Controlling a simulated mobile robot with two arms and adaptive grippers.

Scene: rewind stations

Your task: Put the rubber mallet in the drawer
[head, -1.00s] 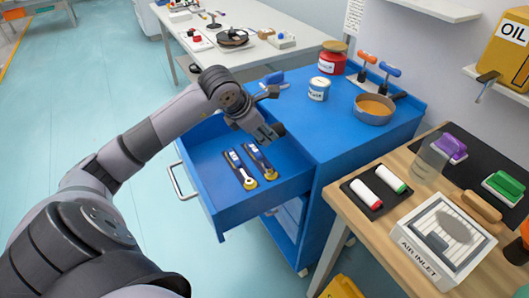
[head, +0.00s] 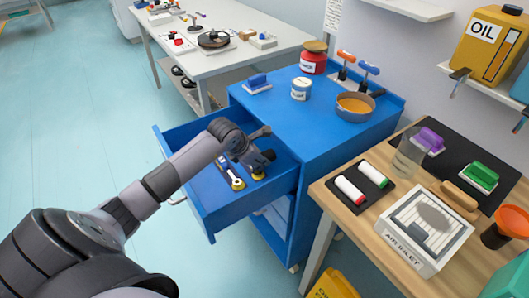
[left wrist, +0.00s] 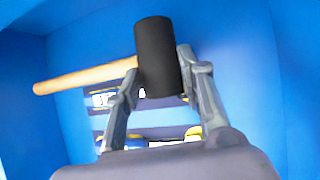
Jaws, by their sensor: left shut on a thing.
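The rubber mallet (left wrist: 157,58) has a black head and a pale wooden handle (left wrist: 85,78). In the left wrist view my left gripper (left wrist: 165,85) is shut on its head, with the handle sticking out to the left. In the head view my left gripper (head: 258,163) is over the open blue drawer (head: 250,207), near its right side, and hides most of the mallet. Blue drawer walls surround the mallet in the wrist view. I cannot tell whether it touches the drawer bottom. My right gripper is not in view.
Two tools with blue and yellow parts (head: 231,177) lie in the drawer, partly hidden by my gripper. The blue cabinet top holds a white can (head: 301,89), a red can (head: 313,62) and an orange-filled pan (head: 355,106). A wooden table (head: 340,205) stands at the right.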

